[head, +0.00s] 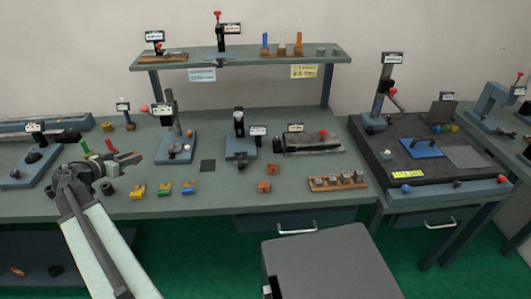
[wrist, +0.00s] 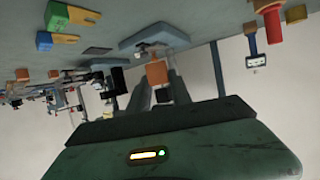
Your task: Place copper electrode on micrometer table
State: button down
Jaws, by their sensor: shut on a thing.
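My gripper (head: 134,158) is at the left of the bench, above its surface, with its fingers pointing right. In the wrist view it is shut on an orange-brown block (wrist: 157,72), which looks like the copper electrode; the fingers hide part of it. Two similar copper-coloured blocks, an upper one (head: 274,169) and a lower one (head: 264,186), lie on the bench right of centre. The micrometer table cannot be singled out, as the labels are unreadable. A blue-grey fixture with a post (head: 175,148) and another with a dark column (head: 240,148) stand right of my gripper.
Yellow, green and blue blocks (head: 163,190) sit in front of the post fixture. A dark square pad (head: 208,166) lies between the two fixtures. A wooden rack of metal pieces (head: 338,182) is near the front right. A raised shelf (head: 240,56) spans the back.

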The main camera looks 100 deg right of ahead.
aim_at(241, 156)
jog(key=k, duration=0.9)
jog(key=z, duration=0.3)
